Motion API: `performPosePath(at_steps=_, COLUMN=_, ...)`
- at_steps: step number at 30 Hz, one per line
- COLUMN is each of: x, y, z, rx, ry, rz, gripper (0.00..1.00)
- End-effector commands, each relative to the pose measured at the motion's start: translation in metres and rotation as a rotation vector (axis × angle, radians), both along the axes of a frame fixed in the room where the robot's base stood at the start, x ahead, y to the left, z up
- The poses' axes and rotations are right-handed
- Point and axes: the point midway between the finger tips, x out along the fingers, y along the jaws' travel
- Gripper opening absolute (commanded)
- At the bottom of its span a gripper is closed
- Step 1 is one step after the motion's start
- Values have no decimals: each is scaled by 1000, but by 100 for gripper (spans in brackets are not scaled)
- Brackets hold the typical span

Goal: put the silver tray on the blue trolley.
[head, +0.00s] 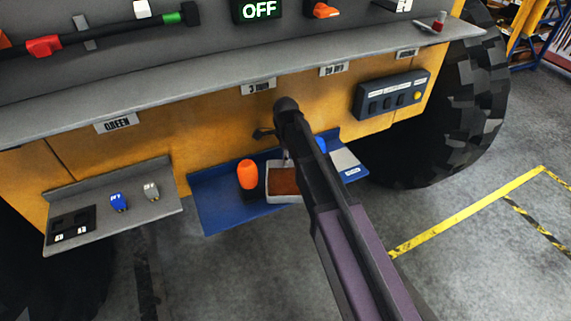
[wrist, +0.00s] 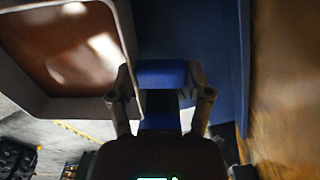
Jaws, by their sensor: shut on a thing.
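A tray with a pale silver rim and brown inside (head: 270,197) sits on a low blue shelf-like surface (head: 225,205); I cannot tell whether this surface is the trolley. The tray's rim also shows large at the left of the wrist view (wrist: 127,35). My gripper (wrist: 162,95) is beside the tray, on the machine's side, with a finger on each side of a bright blue block (wrist: 160,72), and is shut on it. A bit of bright blue (head: 320,145) shows right of my arm in the head view. My arm hides the gripper there.
An orange rounded piece (head: 247,174) stands left of the tray. A grey shelf (head: 150,215) with small blue and silver pieces is further left. A yellow machine panel (head: 200,125), a grey ledge (head: 200,95) and a big tyre (head: 470,110) surround the area.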

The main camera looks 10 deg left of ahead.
Motion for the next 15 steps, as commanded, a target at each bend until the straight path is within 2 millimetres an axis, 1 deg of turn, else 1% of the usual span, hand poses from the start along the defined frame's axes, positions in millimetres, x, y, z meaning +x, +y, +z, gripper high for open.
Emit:
performPosePath(at_steps=5, x=0, y=0, z=-1, rx=0, ry=0, rz=0, gripper=4)
performPosePath(at_steps=8, x=0, y=0, z=-5, rx=0, ry=0, rz=0, gripper=4)
performPosePath(at_steps=15, x=0, y=-1, z=-24, rx=0, ry=0, rz=-1, gripper=4)
